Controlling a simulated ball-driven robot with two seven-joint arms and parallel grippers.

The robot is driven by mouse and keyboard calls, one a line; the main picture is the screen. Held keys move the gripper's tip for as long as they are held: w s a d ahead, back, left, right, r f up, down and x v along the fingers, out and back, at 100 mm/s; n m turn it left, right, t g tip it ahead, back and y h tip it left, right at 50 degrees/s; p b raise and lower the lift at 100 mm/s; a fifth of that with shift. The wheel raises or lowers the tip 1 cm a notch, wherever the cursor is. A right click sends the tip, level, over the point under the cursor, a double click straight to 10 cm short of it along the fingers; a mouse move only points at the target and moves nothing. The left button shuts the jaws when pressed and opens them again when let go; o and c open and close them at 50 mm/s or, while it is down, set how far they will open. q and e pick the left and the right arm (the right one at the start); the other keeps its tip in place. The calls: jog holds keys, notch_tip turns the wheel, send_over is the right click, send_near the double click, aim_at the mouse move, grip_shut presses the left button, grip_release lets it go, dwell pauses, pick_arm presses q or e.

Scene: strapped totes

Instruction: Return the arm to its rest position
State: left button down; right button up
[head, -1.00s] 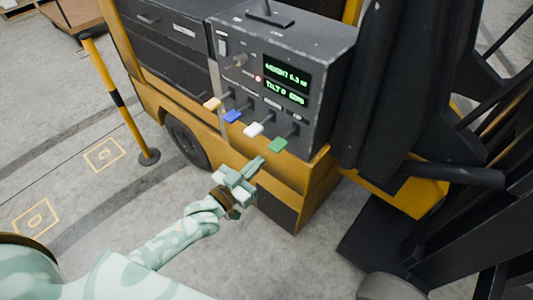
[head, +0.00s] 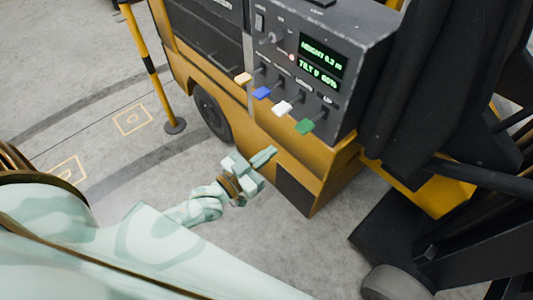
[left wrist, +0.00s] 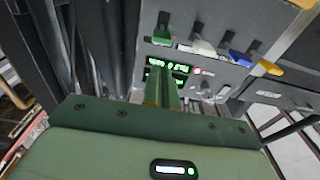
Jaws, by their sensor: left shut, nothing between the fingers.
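My left gripper (head: 264,156) is shut and empty. In the head view it is in front of the forklift's yellow side, below the lever panel, apart from the levers. In the left wrist view its closed fingers (left wrist: 166,90) point toward the control panel (left wrist: 205,75). The panel (head: 318,60) carries a green display and a row of levers with yellow (head: 243,78), blue (head: 262,93), white (head: 282,108) and green (head: 304,127) knobs. My right gripper is not in view.
The yellow and black forklift (head: 330,180) fills the right side, with its dark mast at the far right. A yellow post (head: 146,60) stands on the floor at left. Grey floor (head: 180,170) is open between post and truck.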

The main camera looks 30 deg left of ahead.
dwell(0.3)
pick_arm(q)
jog(key=s+a+f+g+y, duration=0.2)
jog(key=s+a+f+g, duration=0.15)
jog(key=f, duration=0.55)
jog(key=s+a+f+g+y, duration=0.1)
jog(key=s+a+f+g, duration=0.15)
jog(key=s+f, duration=0.45)
jog(key=s+a+f+g+y, duration=0.2)
jog(key=s+f+g, duration=0.1)
jog(key=f, duration=0.8)
jog(key=s+d+f+g, duration=0.1)
jog(key=s+f, duration=0.3)
jog(key=s, duration=0.5)
jog(key=s+d+f+g+y, duration=0.1)
jog(key=s+f+g, duration=0.3)
jog(key=s, duration=0.5)
jog(key=s+d+f+g, duration=0.1)
jog(key=s+f+g, duration=0.2)
jog(key=s, duration=0.6)
jog(key=shift+s+f, duration=0.2)
jog(key=shift+f, duration=0.2)
